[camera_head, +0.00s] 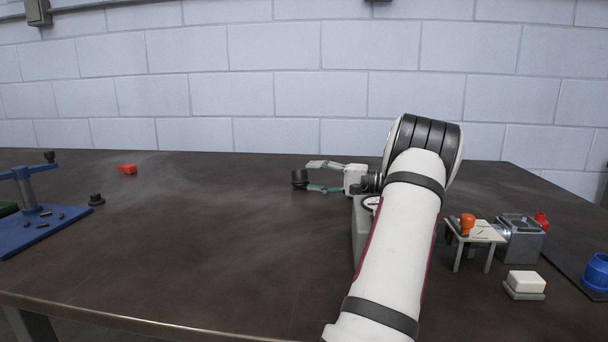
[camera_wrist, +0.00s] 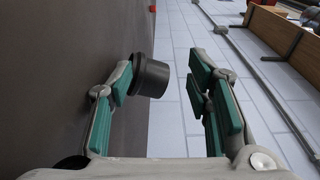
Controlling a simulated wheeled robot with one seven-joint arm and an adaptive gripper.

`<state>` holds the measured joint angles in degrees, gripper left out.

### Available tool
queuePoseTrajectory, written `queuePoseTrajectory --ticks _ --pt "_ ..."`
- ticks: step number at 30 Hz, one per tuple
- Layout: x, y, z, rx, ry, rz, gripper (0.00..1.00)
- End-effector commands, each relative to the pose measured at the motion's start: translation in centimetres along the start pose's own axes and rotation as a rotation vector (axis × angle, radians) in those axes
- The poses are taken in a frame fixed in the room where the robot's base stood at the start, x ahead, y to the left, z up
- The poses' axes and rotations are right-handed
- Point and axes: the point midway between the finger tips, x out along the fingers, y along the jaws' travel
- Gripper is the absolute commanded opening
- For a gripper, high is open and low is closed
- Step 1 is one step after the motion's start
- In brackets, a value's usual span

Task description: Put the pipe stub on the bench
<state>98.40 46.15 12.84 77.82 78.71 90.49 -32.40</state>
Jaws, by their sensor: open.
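A dark grey pipe stub (camera_head: 299,180), a short cylinder with a wider rim, is at the fingertips of my gripper (camera_head: 312,176) over the middle of the bench (camera_head: 190,250). In the wrist view the stub (camera_wrist: 153,76) is just beyond the left fingertip, with a wide gap to the right finger. My gripper (camera_wrist: 166,80) is open, its teal pads spread apart. The stub overlaps the left fingertip in that view; I cannot tell whether they touch. Whether the stub's underside rests on the bench is not clear.
A second dark collared part (camera_head: 96,199) stands at the left beside a blue fixture (camera_head: 40,228). A red piece (camera_head: 126,169) lies at the back left. A small stand (camera_head: 474,232), grey box (camera_head: 521,240), white block (camera_head: 525,282) and blue container (camera_head: 597,272) are at right. The centre-left bench is clear.

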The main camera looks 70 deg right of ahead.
Motion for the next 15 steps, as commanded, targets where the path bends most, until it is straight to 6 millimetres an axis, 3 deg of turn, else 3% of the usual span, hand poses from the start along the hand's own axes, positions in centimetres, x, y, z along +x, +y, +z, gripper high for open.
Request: queuePoseTrajectory --ticks 6,15 --pt "-4.6 -0.2 0.0 -0.002 0.002 -0.002 0.45" --pt "-7.6 -0.2 0.0 -0.003 -0.001 -0.001 0.45"
